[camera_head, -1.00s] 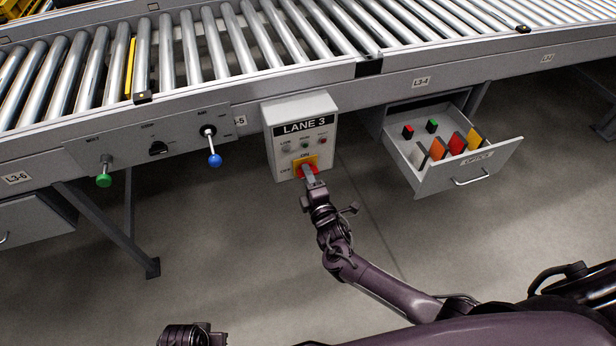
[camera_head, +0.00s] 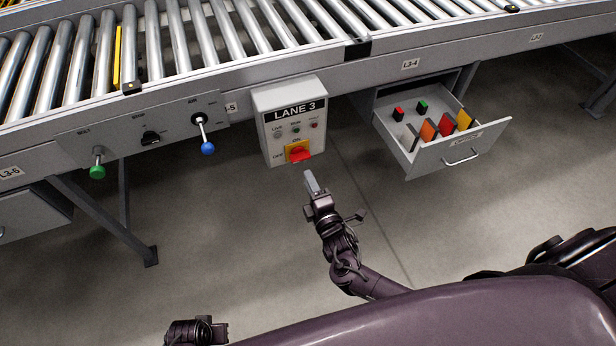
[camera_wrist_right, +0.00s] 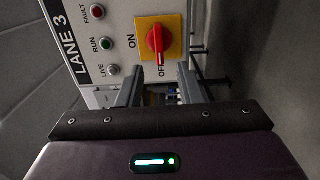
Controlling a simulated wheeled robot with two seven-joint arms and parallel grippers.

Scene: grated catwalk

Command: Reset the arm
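My right gripper (camera_head: 312,180) is just below the LANE 3 control box (camera_head: 262,118), clear of its red rotary switch (camera_head: 300,153). In the right wrist view the gripper (camera_wrist_right: 160,84) has its two fingers apart with nothing between them. The red switch (camera_wrist_right: 156,40) sits on a yellow plate, and its handle points toward the OFF mark. My left gripper (camera_head: 195,331) shows only partly at the bottom edge, and its fingers cannot be made out.
The roller conveyor (camera_head: 345,55) runs across the top. An open drawer (camera_head: 425,165) with coloured cards stands right of the box. A green knob (camera_head: 97,171) and a blue knob (camera_head: 208,148) stick out at left. The floor below is clear.

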